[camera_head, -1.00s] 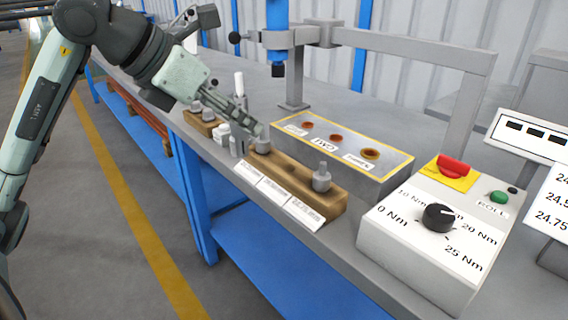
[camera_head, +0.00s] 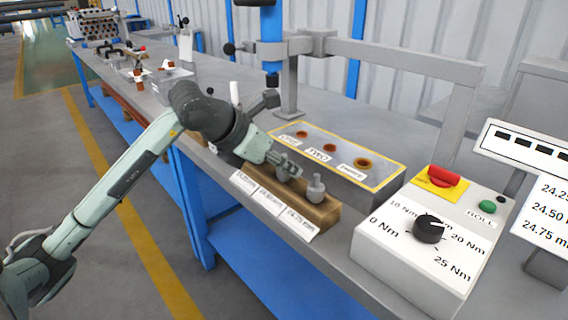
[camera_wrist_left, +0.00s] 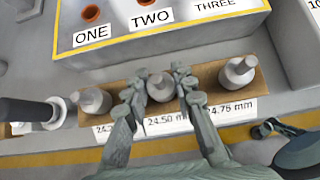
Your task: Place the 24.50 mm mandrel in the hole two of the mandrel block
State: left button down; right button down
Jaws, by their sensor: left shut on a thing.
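The 24.50 mm mandrel (camera_wrist_left: 160,88) is a grey stepped plug in the middle of the wooden rack (camera_wrist_left: 207,78), above the "24.50 mm" label. My left gripper (camera_wrist_left: 156,80) is shut on it, one finger at each side, and hides part of it. In the head view the left gripper (camera_head: 290,168) reaches over the rack from the left. The mandrel block (camera_head: 385,180) is a grey box with a yellow-edged top, just behind the rack. Its hole two (camera_head: 329,148) is the middle orange-rimmed hole. A small part of what may be my right gripper shows at the wrist view's lower right.
The 24.75 mm mandrel (camera_head: 316,188) stands close on the right in the rack, and another mandrel (camera_wrist_left: 93,100) on the left. A control box (camera_head: 420,250) stands right of the block. A grey post and beam (camera_head: 410,63) rise behind.

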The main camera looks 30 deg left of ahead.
pick_arm(q)
jog(key=c, duration=1.3)
grip_release()
jog(key=shift+o, duration=0.2)
jog(key=shift+r, duration=0.2)
jog(key=b+v, duration=0.1)
jog(key=v, duration=1.1)
pick_arm(e)
jog(key=shift+v, duration=1.2)
pick_arm(q)
jog(key=shift+f, duration=0.15)
pick_arm(e)
jog(key=shift+w+d, duration=0.2)
jog(key=shift+w, duration=0.05)
